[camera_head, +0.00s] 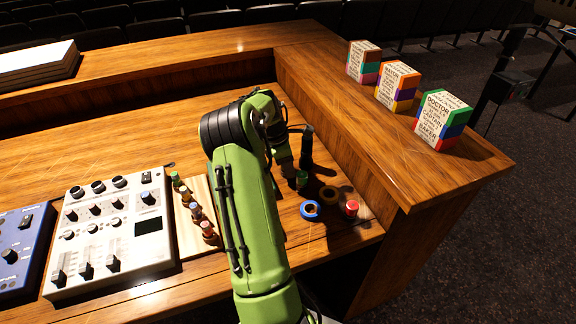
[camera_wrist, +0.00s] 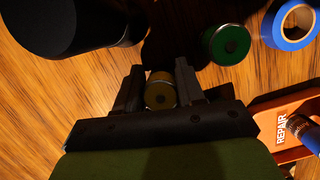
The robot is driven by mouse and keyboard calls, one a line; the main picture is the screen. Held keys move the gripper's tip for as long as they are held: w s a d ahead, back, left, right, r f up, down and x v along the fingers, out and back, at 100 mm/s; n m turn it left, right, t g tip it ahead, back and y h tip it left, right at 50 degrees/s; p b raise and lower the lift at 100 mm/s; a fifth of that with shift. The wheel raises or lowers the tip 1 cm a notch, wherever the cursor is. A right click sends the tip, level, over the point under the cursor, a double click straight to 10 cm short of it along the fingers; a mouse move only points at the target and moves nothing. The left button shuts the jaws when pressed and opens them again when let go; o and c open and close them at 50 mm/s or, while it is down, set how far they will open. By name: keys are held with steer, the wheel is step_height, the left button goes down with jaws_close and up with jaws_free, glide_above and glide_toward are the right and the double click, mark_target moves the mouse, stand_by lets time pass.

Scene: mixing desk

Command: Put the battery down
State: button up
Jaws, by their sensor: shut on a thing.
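In the wrist view my gripper (camera_wrist: 160,85) is shut on the battery (camera_wrist: 160,92), a short cylinder with a dull yellow side and a pale end, seen nearly end-on between the two dark fingers. Wood desk lies below it; whether the battery touches the desk I cannot tell. In the head view my green arm reaches over the desk and hides the battery. A green-topped cylinder (camera_wrist: 226,44) stands close to the right of the fingers; it also shows in the head view (camera_head: 302,180).
A dark upright cylinder (camera_head: 307,147) stands behind the green one. A wooden rack (camera_head: 190,240) with several small cylinders and a mixer (camera_head: 108,235) stand left.

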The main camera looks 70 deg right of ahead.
steer(key=o, duration=1.1)
steer(key=shift+f, duration=0.1)
steer(key=p+v, duration=0.4)
steer(key=v, duration=0.8)
steer(key=w+a+r+m+t, duration=0.25)
steer(key=a+r, duration=0.35)
steer(key=a, duration=0.6)
steer(key=w+a+r+m+t, duration=0.1)
steer(key=w+a+r+t, duration=0.3)
steer(key=a, duration=0.8)
steer(key=s+a+m+t+y, duration=0.1)
steer(key=s+a, duration=0.5)
steer(key=a, duration=0.3)
steer(key=s+a+m, duration=0.2)
steer(key=s+a, duration=0.4)
steer(key=a, duration=0.4)
steer(key=shift+a+t+y, duration=0.3)
steer(key=shift+t+y, duration=0.05)
steer(key=shift+y, duration=0.05)
